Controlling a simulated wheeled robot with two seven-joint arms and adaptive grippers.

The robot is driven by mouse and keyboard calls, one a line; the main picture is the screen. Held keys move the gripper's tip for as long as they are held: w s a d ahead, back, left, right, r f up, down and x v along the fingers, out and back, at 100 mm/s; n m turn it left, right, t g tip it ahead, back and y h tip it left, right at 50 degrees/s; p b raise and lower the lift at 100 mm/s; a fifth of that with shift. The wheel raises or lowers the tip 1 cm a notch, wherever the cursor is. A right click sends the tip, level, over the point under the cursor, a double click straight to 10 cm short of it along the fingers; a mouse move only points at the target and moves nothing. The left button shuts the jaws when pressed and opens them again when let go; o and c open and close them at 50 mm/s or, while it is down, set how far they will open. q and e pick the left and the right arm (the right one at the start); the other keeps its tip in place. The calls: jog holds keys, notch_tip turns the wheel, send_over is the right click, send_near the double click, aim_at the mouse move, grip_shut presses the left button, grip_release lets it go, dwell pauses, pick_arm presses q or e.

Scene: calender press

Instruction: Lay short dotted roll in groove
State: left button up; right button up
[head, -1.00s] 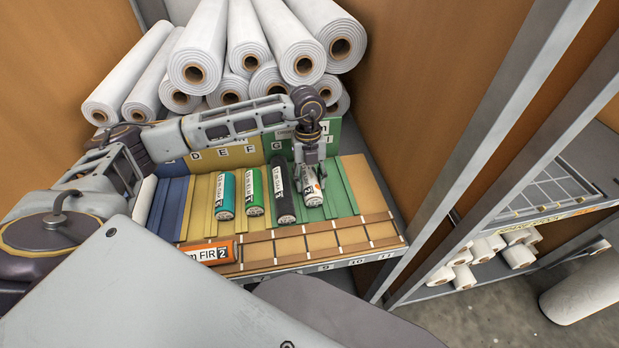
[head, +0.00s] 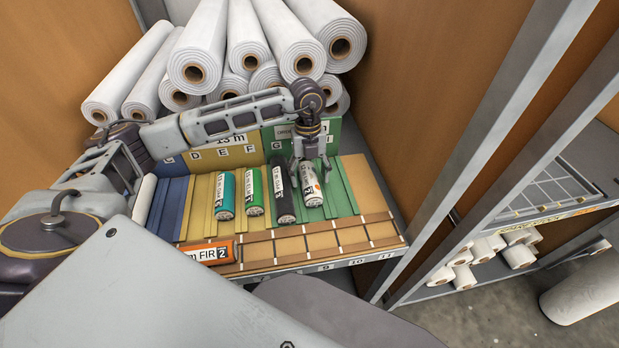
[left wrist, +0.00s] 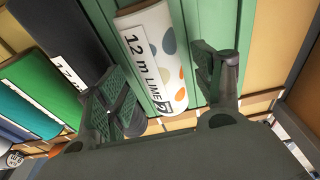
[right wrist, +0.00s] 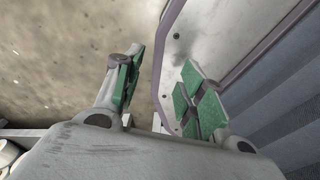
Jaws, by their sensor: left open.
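The short dotted roll (head: 310,187) is white with coloured dots and a "12 m LIME" label. It lies in a groove of the green section (head: 341,190), just right of the black roll (head: 283,196). In the left wrist view the dotted roll (left wrist: 153,62) lies between the spread fingers. My left gripper (head: 311,173) is open above the roll's upper part; the fingers stand on either side, and I cannot tell if they touch it. My right gripper (right wrist: 158,92) is open and empty, away from the rack, with floor behind it.
A teal roll (head: 225,194) and a green roll (head: 254,191) lie in the yellow section. An orange roll (head: 208,252) lies in the front brown strip (head: 321,243). Large white rolls (head: 204,55) are stacked behind. Green grooves to the right are free.

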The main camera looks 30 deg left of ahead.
aim_at(309, 172)
pick_arm(q)
jog(key=r, duration=0.5)
jog(key=w+r+b, duration=0.1)
jog(key=r, duration=0.2)
jog(key=shift+a+r, duration=0.25)
jog(key=shift+a, duration=0.1)
jog(key=shift+w+a+r, duration=0.1)
jog(key=shift+w+r, duration=0.05)
jog(key=shift+r, duration=0.75)
pick_arm(e)
jog(key=shift+w+d+f, duration=0.3)
jog(key=shift+d+f, duration=0.3)
jog(key=shift+d, duration=0.2)
jog(key=shift+a, duration=0.15)
jog(key=shift+a, duration=0.5)
